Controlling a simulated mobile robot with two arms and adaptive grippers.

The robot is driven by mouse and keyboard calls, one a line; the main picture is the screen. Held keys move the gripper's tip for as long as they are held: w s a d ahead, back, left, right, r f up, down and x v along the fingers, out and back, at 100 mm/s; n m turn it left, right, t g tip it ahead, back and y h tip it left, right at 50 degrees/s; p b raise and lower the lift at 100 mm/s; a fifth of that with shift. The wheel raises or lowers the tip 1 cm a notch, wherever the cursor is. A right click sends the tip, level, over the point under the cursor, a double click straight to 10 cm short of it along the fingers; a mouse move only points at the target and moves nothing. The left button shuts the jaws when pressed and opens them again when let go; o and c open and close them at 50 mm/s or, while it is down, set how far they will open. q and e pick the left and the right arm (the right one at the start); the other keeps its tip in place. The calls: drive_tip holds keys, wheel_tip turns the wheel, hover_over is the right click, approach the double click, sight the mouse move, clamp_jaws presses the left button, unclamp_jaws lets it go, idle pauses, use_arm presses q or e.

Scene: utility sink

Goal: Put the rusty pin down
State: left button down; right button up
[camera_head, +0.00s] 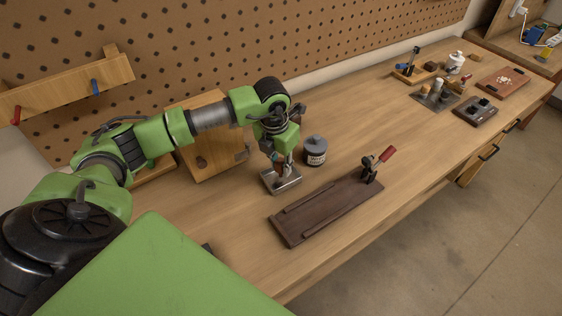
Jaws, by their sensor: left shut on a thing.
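My left gripper (281,166) points down over a small metal tray (291,184) on the workbench. It is shut on a small reddish-brown thing, which I take to be the rusty pin; the fingers hide most of it. The fingertips are at or just above the tray, and I cannot tell whether the pin touches it. My right gripper is not in view.
A dark wooden board with a red-handled clamp (330,207) lies in front. A wooden box (208,145) stands behind left. The bench (400,130) is clear right of the jar.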

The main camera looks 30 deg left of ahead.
use_arm(q)
drive_tip(key=shift+f, duration=0.25)
drive_tip(key=shift+f+b, duration=0.6)
drive_tip(key=shift+b, duration=0.05)
drive_tip(key=c, duration=1.8)
unclamp_jaws()
drive_tip(key=shift+r, duration=0.15)
